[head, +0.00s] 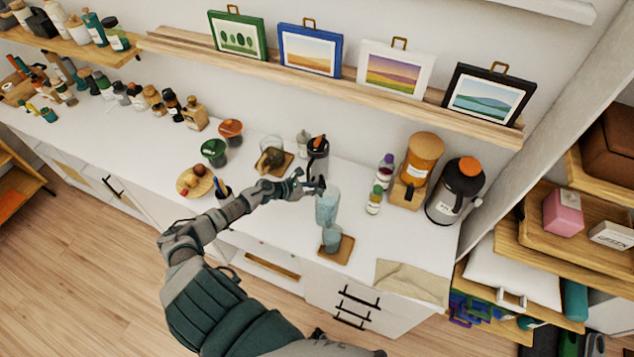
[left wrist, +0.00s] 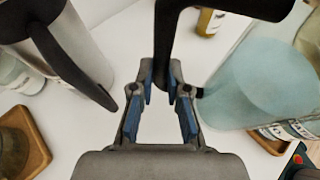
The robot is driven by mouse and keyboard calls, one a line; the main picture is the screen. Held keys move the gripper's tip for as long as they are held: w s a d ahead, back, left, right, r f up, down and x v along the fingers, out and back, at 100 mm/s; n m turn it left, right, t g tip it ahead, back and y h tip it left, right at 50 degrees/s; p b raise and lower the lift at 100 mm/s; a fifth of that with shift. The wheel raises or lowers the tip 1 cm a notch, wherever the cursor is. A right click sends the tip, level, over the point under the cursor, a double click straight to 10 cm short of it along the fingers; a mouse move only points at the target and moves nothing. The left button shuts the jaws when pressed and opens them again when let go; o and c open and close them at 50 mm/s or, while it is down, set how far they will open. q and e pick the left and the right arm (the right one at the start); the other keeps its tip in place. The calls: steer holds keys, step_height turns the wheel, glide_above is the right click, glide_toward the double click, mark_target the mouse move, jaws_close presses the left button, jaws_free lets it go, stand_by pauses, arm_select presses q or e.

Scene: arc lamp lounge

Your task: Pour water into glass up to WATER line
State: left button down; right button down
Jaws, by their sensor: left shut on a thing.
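A translucent blue pitcher (head: 326,207) with a black handle stands near the counter's front edge in the head view. My left gripper (head: 308,186) is shut on its handle (left wrist: 163,72), which passes between the fingers (left wrist: 160,108) in the left wrist view. The blue pitcher body (left wrist: 262,85) fills the right side there. It looks roughly upright; I cannot tell whether it touches the counter. A bluish glass (head: 332,238) stands on a wooden coaster (head: 340,252) just in front of the pitcher. The glass's water line and water level are unclear. My right gripper is not in view.
A dark carafe (head: 317,155) stands close behind my left gripper. A grey jug with an orange lid (head: 457,190), an orange-topped dispenser (head: 418,165) and small bottles (head: 380,185) stand right. A folded cloth (head: 412,282) lies at the front right edge.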

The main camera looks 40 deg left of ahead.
arm_select(q)
step_height(320, 180, up, 2)
steer(key=shift+s+r+n+p, duration=0.15)
steer(key=shift+n+p, duration=0.15)
steer(key=shift+p, duration=0.65)
steer(key=shift+d, duration=0.1)
steer(key=shift+d, duration=0.1)
